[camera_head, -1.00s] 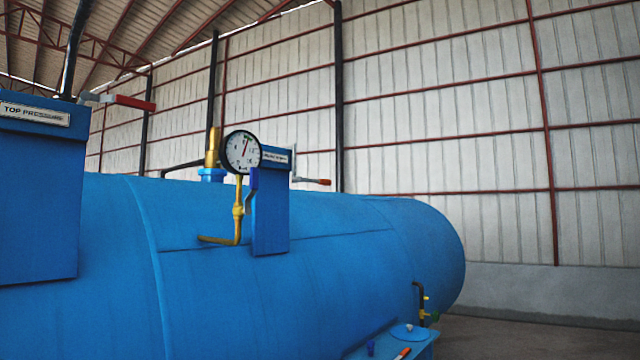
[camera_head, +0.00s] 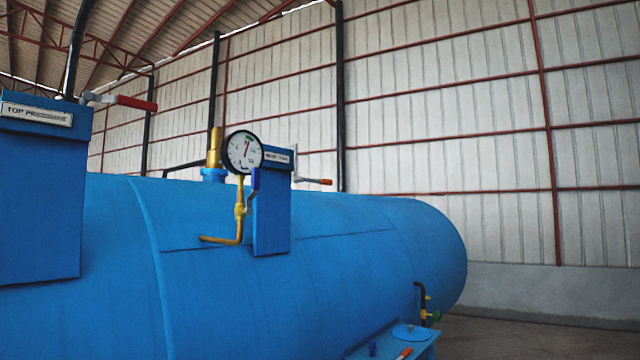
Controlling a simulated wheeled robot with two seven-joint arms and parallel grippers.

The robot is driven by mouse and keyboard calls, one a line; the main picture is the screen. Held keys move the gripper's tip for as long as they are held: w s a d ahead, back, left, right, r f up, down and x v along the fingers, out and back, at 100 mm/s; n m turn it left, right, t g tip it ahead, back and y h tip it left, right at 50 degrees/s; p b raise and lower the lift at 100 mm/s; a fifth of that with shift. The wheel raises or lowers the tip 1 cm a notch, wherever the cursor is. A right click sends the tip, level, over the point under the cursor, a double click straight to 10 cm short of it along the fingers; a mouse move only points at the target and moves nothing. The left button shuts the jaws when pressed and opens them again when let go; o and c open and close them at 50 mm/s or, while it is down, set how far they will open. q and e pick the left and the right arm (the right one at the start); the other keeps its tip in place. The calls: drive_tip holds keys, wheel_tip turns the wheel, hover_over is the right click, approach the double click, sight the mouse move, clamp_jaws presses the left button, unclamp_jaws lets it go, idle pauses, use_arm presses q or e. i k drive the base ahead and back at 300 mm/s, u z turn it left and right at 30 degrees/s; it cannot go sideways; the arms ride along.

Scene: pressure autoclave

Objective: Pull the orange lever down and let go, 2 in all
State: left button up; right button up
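An orange-tipped lever (camera_head: 318,182) sticks out to the right from behind the narrow blue box (camera_head: 272,205), roughly level. A larger lever with a red grip (camera_head: 135,103) sticks out to the right from the top of the big blue box marked TOP PRESSURE (camera_head: 36,190), also nearly level. A small orange-tipped part (camera_head: 404,353) shows at the bottom edge, partly cut off. I cannot tell for sure which of these is the task's lever. Neither of my grippers is in view.
The blue autoclave tank (camera_head: 330,270) fills the lower left and middle. A round pressure gauge (camera_head: 243,152) on a brass pipe (camera_head: 239,210) stands beside the narrow box. A small valve (camera_head: 432,316) is at the lower right. Bare floor (camera_head: 540,338) lies right of the tank.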

sight(321, 181)
drive_tip(key=u, duration=0.55)
drive_tip(key=k, duration=0.65)
drive_tip(key=i, duration=0.45)
drive_tip(key=z, duration=1.05)
drive_tip(key=i, duration=1.45)
drive_tip(key=u, duration=1.1)
drive_tip(key=i, duration=0.4)
drive_tip(key=u, duration=0.35)
